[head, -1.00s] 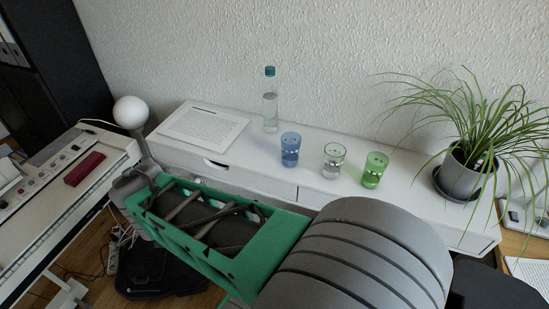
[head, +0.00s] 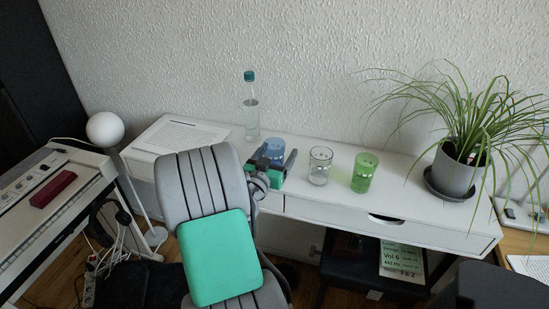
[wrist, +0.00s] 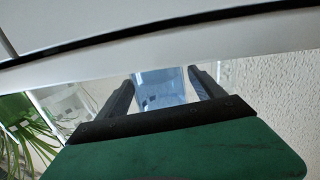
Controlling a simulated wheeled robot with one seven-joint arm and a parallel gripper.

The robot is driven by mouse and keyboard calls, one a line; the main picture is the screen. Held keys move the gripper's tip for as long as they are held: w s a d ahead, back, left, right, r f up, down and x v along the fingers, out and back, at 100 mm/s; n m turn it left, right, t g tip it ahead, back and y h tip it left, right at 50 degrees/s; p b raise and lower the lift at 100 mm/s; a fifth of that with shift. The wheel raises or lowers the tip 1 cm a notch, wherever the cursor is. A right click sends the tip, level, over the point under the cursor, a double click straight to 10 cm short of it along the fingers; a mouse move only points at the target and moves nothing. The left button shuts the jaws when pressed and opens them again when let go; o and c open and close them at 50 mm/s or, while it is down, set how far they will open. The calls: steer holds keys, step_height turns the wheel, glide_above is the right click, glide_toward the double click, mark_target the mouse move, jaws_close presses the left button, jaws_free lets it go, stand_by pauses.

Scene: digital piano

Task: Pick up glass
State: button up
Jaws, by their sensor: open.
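Three glasses stand upright in a row on the white shelf desk (head: 400,221): a blue glass (head: 274,147), a clear glass (head: 319,166) and a green glass (head: 364,172). My gripper (head: 276,158) is open at the blue glass, which it partly hides in the head view. In the wrist view, the blue glass (wrist: 163,88) shows between the two spread fingers of my gripper (wrist: 162,76). I cannot tell whether the fingers touch it. The clear glass (wrist: 70,106) and the green glass (wrist: 14,108) stand to the left of the fingers there.
A water bottle (head: 251,112) stands behind and left of the blue glass, with a sheet of paper (head: 182,136) further left. A potted plant (head: 455,172) stands at the desk's right end. A round white lamp (head: 105,129) and a digital piano (head: 45,210) are at left.

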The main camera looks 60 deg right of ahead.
steer(key=shift+c, duration=0.5)
steer(key=c, duration=1.5)
steer(key=shift+c, duration=0.5)
steer(key=shift+r, duration=0.15)
